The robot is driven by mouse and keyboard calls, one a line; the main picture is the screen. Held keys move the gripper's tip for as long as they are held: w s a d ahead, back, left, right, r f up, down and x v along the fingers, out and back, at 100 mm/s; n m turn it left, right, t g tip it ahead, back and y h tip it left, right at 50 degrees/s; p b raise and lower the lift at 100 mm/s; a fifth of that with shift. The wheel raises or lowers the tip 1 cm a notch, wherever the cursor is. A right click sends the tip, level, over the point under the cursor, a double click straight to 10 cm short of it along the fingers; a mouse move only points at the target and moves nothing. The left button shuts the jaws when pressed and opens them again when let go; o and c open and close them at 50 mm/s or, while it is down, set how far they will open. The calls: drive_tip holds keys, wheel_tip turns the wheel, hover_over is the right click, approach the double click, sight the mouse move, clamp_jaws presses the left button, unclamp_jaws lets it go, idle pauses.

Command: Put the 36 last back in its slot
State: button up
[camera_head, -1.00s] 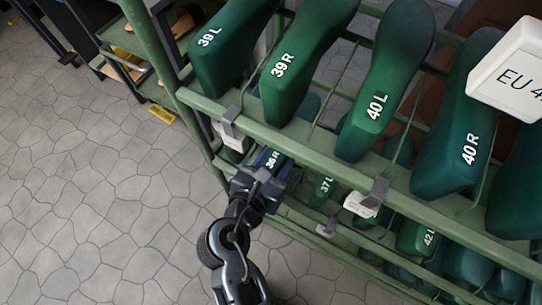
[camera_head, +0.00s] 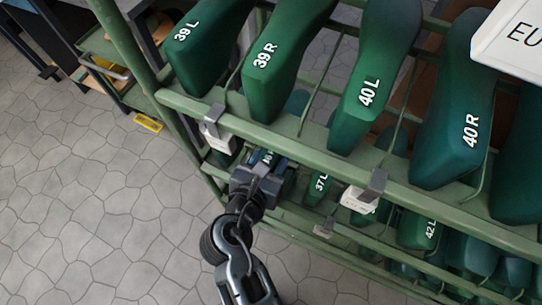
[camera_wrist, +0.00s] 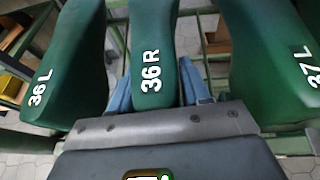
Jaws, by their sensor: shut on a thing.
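The green 36 R last (camera_wrist: 151,60) is between the two blue fingers of my gripper (camera_wrist: 157,85) in the wrist view, which are shut on it near its labelled end. In the head view my gripper (camera_head: 262,168) is at the lower tier of the green rack, under the upper rail, and the last's label is mostly hidden there. The 36 L last (camera_wrist: 75,62) stands to its left and the 37 L last (camera_wrist: 268,60) to its right, both apart from the held last. The slot under the held last is hidden.
An upper rail (camera_head: 285,140) carries large lasts, including 39 R (camera_head: 268,75) and 40 L (camera_head: 372,80), just above my gripper. The 37 L last also shows in the head view (camera_head: 318,188). A white tag (camera_head: 357,200) hangs nearby. Open floor lies left.

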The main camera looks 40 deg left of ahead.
drive_tip(key=shift+f, duration=0.1)
idle(0.7)
drive_tip(key=o, duration=1.1)
drive_tip(key=shift+f, duration=0.15)
drive_tip(key=p+v, duration=0.2)
drive_tip(key=v, duration=0.6)
